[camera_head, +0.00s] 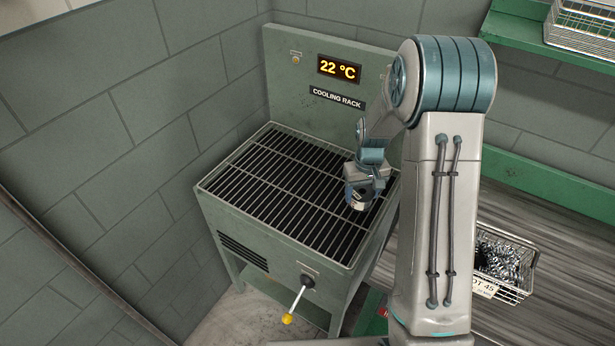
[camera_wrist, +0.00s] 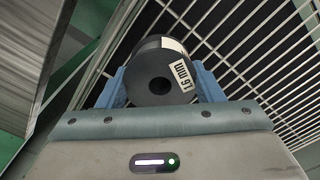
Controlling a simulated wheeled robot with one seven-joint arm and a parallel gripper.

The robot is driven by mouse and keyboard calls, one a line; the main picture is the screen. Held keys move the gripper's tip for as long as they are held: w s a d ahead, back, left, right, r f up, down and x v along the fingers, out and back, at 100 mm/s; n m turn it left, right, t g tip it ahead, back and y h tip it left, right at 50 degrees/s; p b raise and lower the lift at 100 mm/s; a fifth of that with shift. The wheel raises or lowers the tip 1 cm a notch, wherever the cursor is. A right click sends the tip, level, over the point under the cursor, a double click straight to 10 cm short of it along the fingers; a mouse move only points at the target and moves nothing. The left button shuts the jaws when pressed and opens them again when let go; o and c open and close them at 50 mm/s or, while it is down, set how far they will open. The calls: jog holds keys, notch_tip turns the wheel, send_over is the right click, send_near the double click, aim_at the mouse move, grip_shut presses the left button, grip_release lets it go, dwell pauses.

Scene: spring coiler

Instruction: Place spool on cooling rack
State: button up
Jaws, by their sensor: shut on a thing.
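The spool (camera_wrist: 158,78) is dark with a pale label reading "16 mm" or "91 mm" as it appears turned in the wrist view. It sits between the two blue fingers of my gripper (camera_wrist: 163,85), which is shut on it. In the head view my gripper (camera_head: 362,190) is over the right part of the cooling rack (camera_head: 285,200), and the spool (camera_head: 358,203) shows as a small dark and pale piece below it. The rack is a grey-green cabinet with a grated top. I cannot tell whether the spool touches the grate.
A panel behind the grate reads "22 °C" and "COOLING RACK". A lever with a yellow knob (camera_head: 288,318) sticks out of the cabinet's front. A wire basket of springs (camera_head: 503,262) stands at the right. The left and middle of the grate are clear.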

jog(key=w+d+r+n+b, duration=0.3)
jog(key=w+d+r+n, duration=0.2)
jog(key=w+d+r, duration=0.3)
jog(key=a+f, duration=0.2)
jog(key=a, duration=0.1)
jog(key=a+f+p, duration=0.1)
jog(key=a+f, duration=0.1)
jog(key=a, duration=0.1)
jog(key=a+f+p, duration=0.1)
jog(key=a+f, duration=0.1)
jog(key=a, duration=0.2)
jog(key=shift+w+f, duration=0.25)
jog(key=shift+f, duration=0.05)
jog(key=shift+a+f+p, duration=0.1)
jog(key=shift+f+p, duration=0.55)
jog(key=shift+f, duration=1.45)
jog(key=shift+f, duration=0.2)
jog(key=o, duration=1.2)
